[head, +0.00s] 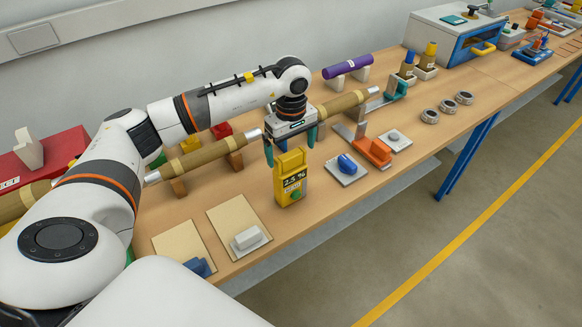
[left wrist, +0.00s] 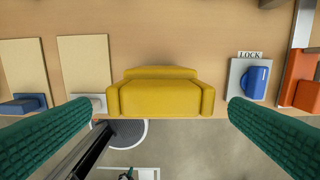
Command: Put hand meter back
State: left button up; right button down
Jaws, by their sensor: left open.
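The hand meter (head: 290,180) is a yellow block with a dark display reading 2.5 % and a green button. It stands upright on the wooden bench (head: 325,205) near the front edge. My left gripper (head: 290,146) is directly above it, pointing down, with its green fingers apart and nothing held. In the left wrist view the top of the meter (left wrist: 160,97) lies between the two fingers, with a gap on either side. My right gripper is not in view.
Left of the meter lie two beige boards, one with a white block (head: 247,238) and one with a blue block (head: 198,267). To its right are a blue lock piece (head: 347,164) on a plate and an orange tool (head: 374,151). Brown wound rods (head: 205,158) rest on supports behind.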

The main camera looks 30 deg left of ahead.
pick_arm(q)
jog(key=shift+r+b, duration=0.6)
jog(key=shift+r, duration=1.8)
